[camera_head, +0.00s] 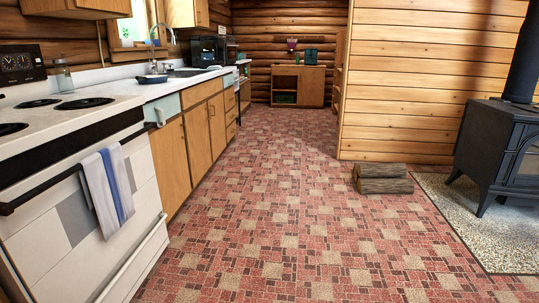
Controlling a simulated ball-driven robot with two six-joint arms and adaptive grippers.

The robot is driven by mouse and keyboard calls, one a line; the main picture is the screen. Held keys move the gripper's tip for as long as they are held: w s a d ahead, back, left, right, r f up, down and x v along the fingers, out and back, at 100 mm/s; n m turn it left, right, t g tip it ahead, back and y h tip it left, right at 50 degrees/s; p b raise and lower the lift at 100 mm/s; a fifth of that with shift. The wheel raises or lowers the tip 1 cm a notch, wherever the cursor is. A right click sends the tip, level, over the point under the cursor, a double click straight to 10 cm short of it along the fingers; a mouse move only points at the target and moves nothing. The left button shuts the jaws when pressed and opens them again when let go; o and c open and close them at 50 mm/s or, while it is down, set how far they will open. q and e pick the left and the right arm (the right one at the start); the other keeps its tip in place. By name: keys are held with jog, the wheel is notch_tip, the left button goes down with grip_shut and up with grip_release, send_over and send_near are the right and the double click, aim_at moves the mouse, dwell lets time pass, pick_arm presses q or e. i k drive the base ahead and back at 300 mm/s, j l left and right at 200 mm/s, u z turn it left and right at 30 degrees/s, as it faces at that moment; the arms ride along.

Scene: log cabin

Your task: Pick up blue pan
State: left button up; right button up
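A small dark blue pan (152,79) sits on the white counter (128,84) at the left, between the stove and the sink. It is small in the picture, and its handle is hard to make out. Neither of my grippers shows in the head view.
A white stove (75,200) with black burners and a hanging towel (108,190) stands at the near left. Wooden cabinets (200,135) line the left side. Logs (383,178) and a black wood stove (497,150) are at the right. The brick-patterned floor (280,220) between is clear.

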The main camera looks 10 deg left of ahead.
aim_at(154, 79)
jog(key=i+l+u, duration=0.1)
jog(key=i, duration=2.45)
jog(key=i+u, duration=0.35)
jog(key=i, duration=0.2)
jog(key=i+u, duration=0.35)
jog(key=i, duration=0.15)
jog(key=i+l+u, duration=0.35)
jog(key=i, duration=0.15)
jog(key=i+l+u, duration=0.35)
jog(key=i, duration=0.15)
